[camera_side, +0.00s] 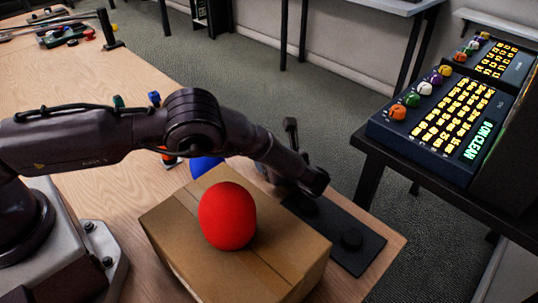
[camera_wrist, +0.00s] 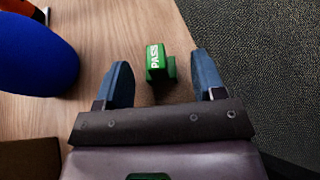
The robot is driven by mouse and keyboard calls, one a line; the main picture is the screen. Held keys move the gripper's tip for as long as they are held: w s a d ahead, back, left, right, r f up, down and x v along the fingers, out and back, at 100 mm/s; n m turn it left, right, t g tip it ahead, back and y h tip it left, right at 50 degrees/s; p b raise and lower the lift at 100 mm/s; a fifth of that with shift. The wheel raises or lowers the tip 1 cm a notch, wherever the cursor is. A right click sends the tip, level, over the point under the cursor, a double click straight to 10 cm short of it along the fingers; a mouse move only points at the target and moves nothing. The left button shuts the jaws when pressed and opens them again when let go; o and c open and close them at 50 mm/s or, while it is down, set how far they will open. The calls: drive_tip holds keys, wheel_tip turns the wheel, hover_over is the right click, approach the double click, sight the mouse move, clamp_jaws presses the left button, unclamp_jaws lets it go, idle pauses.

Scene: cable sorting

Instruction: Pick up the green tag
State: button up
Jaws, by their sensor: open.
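The green tag (camera_wrist: 155,62) is a small green block with white "PASS" lettering. In the wrist view it lies on the wooden table, near the table's edge. My gripper (camera_wrist: 162,66) is open, with one blue finger on each side of the tag and visible gaps between. I cannot tell how far above the table the fingertips are. In the side view my arm reaches over behind the cardboard box, and the fingers and the tag are hidden there.
A cardboard box (camera_side: 177,242) bearing a red rounded object (camera_side: 227,216) stands in front of my arm. A blue rounded object (camera_wrist: 38,58) is left of the fingers. A black plate (camera_side: 357,243) lies near the table edge. A panel (camera_side: 445,112) stands beyond on another table.

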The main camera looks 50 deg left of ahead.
drive_tip(key=shift+w+a+f, duration=0.1)
drive_tip(key=shift+a+f, duration=0.05)
drive_tip(key=shift+a, duration=0.15)
drive_tip(key=c, duration=1)
